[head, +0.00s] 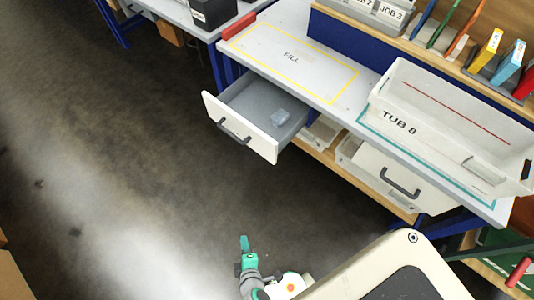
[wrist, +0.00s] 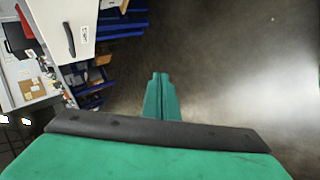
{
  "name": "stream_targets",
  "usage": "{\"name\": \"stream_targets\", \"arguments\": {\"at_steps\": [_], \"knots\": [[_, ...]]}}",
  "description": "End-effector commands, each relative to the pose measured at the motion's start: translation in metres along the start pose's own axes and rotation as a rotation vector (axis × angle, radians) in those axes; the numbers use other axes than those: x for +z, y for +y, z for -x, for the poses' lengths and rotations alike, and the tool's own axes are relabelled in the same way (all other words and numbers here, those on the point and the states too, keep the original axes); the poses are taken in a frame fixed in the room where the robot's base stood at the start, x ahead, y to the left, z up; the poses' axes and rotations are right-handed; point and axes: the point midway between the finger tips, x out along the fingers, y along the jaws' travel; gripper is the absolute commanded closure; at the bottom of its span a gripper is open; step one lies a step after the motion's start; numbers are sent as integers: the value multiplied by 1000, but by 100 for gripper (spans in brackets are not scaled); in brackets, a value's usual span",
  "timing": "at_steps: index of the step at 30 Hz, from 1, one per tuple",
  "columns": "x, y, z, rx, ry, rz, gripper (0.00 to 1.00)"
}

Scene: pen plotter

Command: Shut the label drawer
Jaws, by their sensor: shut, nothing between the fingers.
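An open drawer (head: 262,144) with a white front and a dark handle (head: 234,130) sticks out from under the left part of the bench in the head view. I cannot read which drawer is the label drawer. My gripper (head: 244,243) is low in the head view, over the floor and well apart from the open drawer. In the wrist view its green fingers (wrist: 160,85) are together and empty. A white drawer front (wrist: 88,12) with a dark handle and a small tag shows there at upper left.
A second drawer (head: 405,165), with its front flush under the bench, is at the right. TUB 8 (head: 430,105) stands on the bench (head: 300,65) above it. Open floor (head: 130,180) lies between my gripper and the open drawer.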

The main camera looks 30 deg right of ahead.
Motion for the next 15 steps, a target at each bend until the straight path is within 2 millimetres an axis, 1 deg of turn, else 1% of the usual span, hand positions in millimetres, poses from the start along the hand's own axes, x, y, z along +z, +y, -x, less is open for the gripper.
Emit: {"name": "stream_targets", "arguments": {"at_steps": [1,3,5,6,8,9,11,12,14,15], "knots": [[3,1,-22,0,-55,109,100],[12,4,-45,-4,-145,265,100],[19,11,-64,-7,-226,397,100],[22,18,-75,-8,-282,482,100],[27,31,-89,-11,-371,604,100],[30,42,-97,-12,-433,682,100],[32,62,-107,-14,-530,792,100],[32,76,-112,-16,-598,862,100],[30,98,-117,-20,-698,958,100],[28,113,-118,-23,-767,1015,100]]}}
